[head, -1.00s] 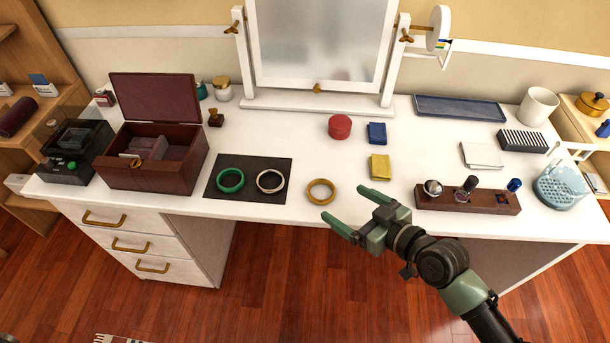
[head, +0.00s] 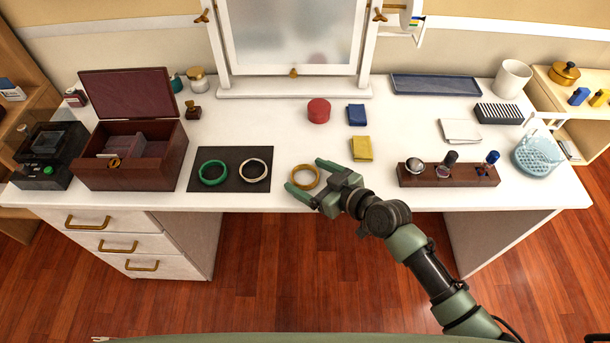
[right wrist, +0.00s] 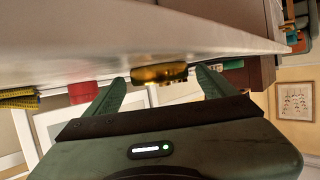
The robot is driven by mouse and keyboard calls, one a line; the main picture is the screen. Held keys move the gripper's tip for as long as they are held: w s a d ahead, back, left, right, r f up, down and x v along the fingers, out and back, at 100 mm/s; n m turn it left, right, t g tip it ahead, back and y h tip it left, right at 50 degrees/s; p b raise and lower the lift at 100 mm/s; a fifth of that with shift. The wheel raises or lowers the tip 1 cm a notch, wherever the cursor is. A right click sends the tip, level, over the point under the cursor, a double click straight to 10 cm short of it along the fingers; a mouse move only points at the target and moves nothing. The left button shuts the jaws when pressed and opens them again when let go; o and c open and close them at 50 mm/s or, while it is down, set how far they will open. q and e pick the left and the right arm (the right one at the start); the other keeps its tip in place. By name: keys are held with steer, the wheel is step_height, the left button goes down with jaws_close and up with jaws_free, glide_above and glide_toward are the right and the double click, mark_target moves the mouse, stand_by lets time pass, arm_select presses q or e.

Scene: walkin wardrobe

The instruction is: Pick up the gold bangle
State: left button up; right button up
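The gold bangle (head: 305,177) lies flat on the white tabletop, just right of the dark mat. My right gripper (head: 303,175) is open at the table's front edge, with one finger on the far right side of the bangle and the other on its near left side. In the right wrist view the bangle (right wrist: 160,73) shows edge-on between the two spread fingertips (right wrist: 160,82). I cannot tell whether a finger touches it. My left gripper is not in view.
A dark mat (head: 232,182) with a green bangle (head: 213,181) and a pale bangle (head: 266,171) lies to the left. A yellow item (head: 362,148) lies behind the gripper. A wooden stand (head: 450,182) is to the right.

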steer(key=c, duration=1.1)
steer(key=shift+c, duration=0.2)
steer(key=shift+r, duration=0.15)
